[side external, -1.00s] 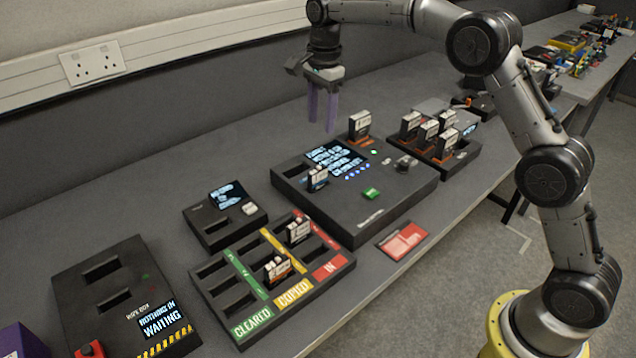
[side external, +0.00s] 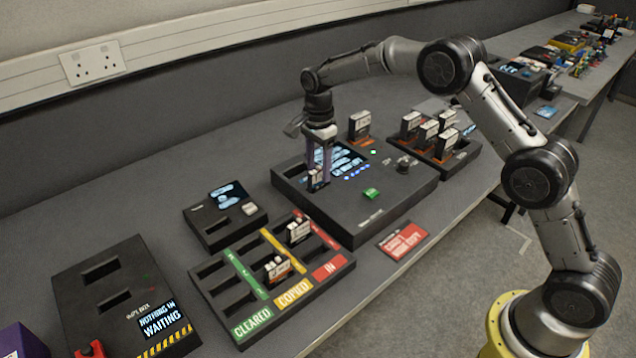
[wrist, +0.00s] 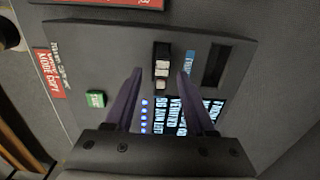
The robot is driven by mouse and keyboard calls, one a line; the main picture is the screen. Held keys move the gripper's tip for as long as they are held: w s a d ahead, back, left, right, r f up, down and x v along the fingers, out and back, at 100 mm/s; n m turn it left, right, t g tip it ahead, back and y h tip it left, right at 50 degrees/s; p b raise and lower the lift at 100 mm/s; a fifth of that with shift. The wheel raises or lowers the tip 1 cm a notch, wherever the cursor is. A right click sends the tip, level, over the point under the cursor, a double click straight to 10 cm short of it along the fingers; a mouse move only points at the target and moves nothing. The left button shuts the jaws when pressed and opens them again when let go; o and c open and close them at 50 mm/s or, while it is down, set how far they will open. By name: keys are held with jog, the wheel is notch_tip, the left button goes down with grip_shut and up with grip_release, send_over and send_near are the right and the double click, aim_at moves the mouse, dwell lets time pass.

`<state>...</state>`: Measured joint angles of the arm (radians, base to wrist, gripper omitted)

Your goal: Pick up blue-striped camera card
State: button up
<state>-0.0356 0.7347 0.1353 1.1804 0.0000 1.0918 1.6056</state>
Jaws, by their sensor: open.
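A dark card with a white label (side external: 315,178) stands upright in a slot of the black copier box (side external: 390,205). In the wrist view the card (wrist: 162,60) lies between and just beyond my fingertips. Its stripe colour is too small to tell. My gripper (side external: 319,168) has two purple fingers pointing down, open, directly over this card. The wrist view shows my gripper (wrist: 162,72) with its fingers spread on either side of the card, with no visible grip on it. No blue stripe is clearly readable on any card.
An orange-striped card (side external: 360,126) stands behind the copier. A rack (side external: 460,160) at right holds several cards. A sorting tray (side external: 235,310) in front holds two cards. A wipe box (side external: 75,285) stands at left, a small screen box (side external: 205,232) nearer the middle. A red sign (side external: 402,240) lies in front.

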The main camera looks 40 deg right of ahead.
aim_at(318, 183)
jog(key=shift+f, duration=1.45)
jog(key=shift+c, duration=0.3)
grip_shut()
